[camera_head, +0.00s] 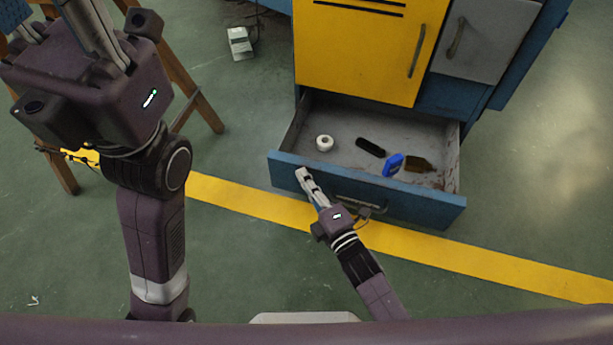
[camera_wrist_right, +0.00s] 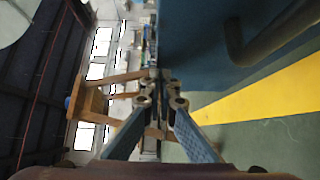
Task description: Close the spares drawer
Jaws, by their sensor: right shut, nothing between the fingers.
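The spares drawer (camera_head: 412,205) is pulled out at the bottom of the cabinet, with a blue front and a grey inside. Its dark bar handle (camera_head: 358,204) is on the front face; the handle also shows in the right wrist view (camera_wrist_right: 265,42). My right gripper (camera_head: 303,174) is shut and empty, its fingertips at the left part of the drawer front. In the right wrist view its fingertips (camera_wrist_right: 161,80) meet beside the blue front; I cannot tell whether they touch it. My left gripper (camera_head: 70,60) is at the upper left, fingertips cut off by the frame.
In the drawer lie a white roll (camera_head: 324,143), a black item (camera_head: 370,147), a blue item (camera_head: 393,165) and a dark brown item (camera_head: 419,164). A yellow cabinet door (camera_head: 355,50) is above. A wooden stand (camera_head: 190,90) is at left. The floor right of the drawer is clear.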

